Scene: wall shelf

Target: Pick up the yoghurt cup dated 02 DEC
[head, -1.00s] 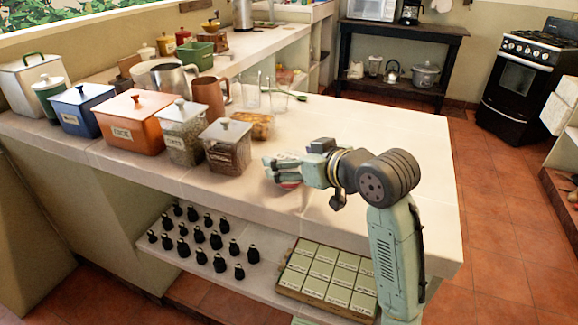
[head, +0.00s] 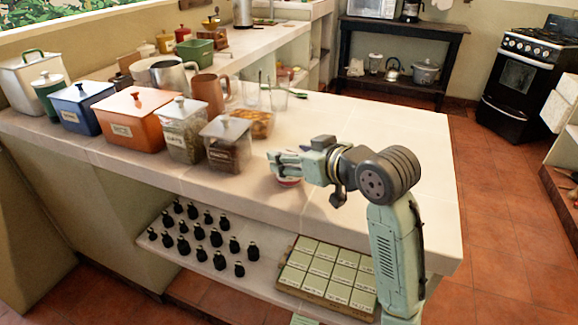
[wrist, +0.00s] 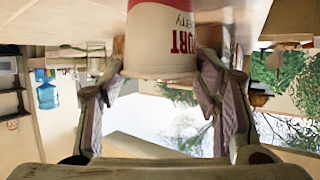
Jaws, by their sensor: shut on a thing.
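A white cup with a red band and red "URT" lettering (wrist: 163,40) fills the top middle of the wrist view, between the two fingers of my gripper (wrist: 160,78). No date is readable on the part that shows. In the head view the cup (head: 288,182) is small and sits below my gripper (head: 273,163), over the near part of the counter. The fingers are shut on the cup. I cannot tell whether its base touches the counter.
The counter (head: 400,140) is clear right of my arm. A glass jar (head: 227,150), an orange bin (head: 130,125) and other containers stand to the left. Drinking glasses (head: 250,95) stand behind. A lower shelf holds several black bottles (head: 215,238) and a tray of green labelled blocks (head: 325,275).

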